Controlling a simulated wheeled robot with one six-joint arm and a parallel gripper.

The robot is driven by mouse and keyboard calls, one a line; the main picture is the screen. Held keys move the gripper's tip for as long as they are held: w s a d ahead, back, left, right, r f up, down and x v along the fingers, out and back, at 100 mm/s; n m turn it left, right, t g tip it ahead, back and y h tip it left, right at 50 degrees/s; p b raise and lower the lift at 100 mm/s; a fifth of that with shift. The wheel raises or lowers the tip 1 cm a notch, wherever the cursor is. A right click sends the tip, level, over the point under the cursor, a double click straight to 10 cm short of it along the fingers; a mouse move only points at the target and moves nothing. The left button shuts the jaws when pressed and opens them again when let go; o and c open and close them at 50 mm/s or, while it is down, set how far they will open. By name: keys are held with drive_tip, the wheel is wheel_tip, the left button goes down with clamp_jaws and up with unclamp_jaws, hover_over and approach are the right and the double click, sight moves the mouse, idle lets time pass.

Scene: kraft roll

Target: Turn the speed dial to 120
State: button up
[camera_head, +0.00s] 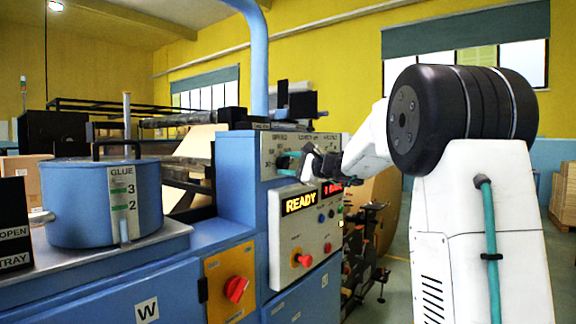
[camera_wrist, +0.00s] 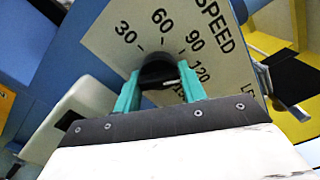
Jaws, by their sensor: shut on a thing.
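The speed dial (camera_wrist: 158,68) is a round black knob on a pale panel marked SPEED, with 30, 60, 90 and 120 around it. A short white line on the knob points right, toward the side where 120 is printed; I cannot tell if it lines up exactly. Lower numbers are partly hidden by a finger. My gripper (camera_wrist: 160,92) has its two teal fingers shut on the knob from both sides.
Below the panel are a lit READY display (camera_head: 300,203), a red knob (camera_head: 303,259) and small buttons. A red switch on an orange plate (camera_head: 235,289) is lower left. A blue glue pot (camera_head: 88,205) stands on the left bench.

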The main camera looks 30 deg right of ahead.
drive_tip(key=shift+f+m, duration=0.15)
drive_tip(key=shift+m, duration=1.45)
drive_tip(key=o, duration=1)
drive_tip(key=shift+s, duration=0.15)
drive_tip(key=v, duration=0.7)
drive_tip(key=shift+s+d, duration=0.2)
drive_tip(key=shift+s, duration=0.1)
